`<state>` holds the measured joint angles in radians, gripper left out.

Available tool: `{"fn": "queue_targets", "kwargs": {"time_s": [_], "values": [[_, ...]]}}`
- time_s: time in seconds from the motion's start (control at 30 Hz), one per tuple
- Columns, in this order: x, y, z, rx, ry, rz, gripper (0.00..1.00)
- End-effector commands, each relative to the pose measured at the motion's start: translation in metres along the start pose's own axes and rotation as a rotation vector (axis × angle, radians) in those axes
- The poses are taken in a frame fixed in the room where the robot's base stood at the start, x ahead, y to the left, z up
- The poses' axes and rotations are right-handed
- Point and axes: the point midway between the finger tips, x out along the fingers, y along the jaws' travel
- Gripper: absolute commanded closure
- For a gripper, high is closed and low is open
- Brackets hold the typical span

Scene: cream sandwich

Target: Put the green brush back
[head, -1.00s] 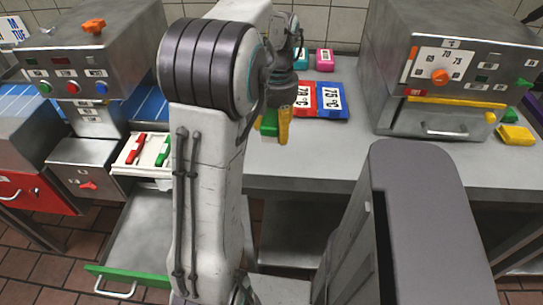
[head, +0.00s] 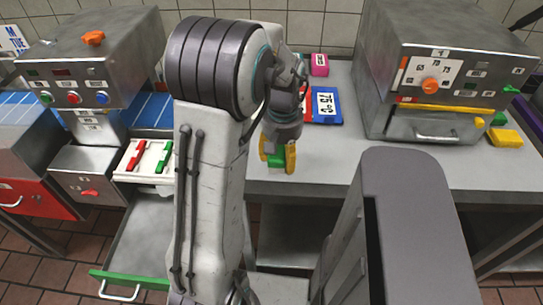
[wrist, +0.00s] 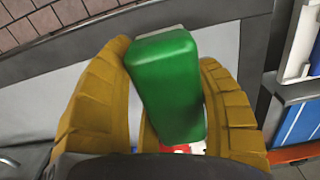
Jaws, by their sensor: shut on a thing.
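My gripper (head: 277,160) has yellow fingers and is shut on a green block-shaped thing, which I take for the green brush (wrist: 168,80). In the head view it hangs over the front part of the grey counter (head: 335,170), and a little of its green shows between the fingers. In the wrist view its smooth green face fills the space between the two fingers. No bristles show. I cannot tell from these views how far it is above the counter.
A white tray (head: 148,177) with a red and a green handle stands left of my arm. Below it is an open drawer with a green front (head: 128,281). A blue placard (head: 325,104) lies behind my gripper. A metal machine (head: 440,70) and yellow block (head: 506,137) stand right.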

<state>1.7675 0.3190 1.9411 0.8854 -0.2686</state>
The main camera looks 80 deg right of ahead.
Motion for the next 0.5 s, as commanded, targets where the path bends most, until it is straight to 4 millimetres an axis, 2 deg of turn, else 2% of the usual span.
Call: {"fn": "queue_targets", "kwargs": {"time_s": [0.2,0.5], "values": [[0.016,-0.018,-0.028,-0.002,-0.003,0.000,0.73],[0.029,-0.026,-0.043,0.001,0.002,0.001,0.73]]}}
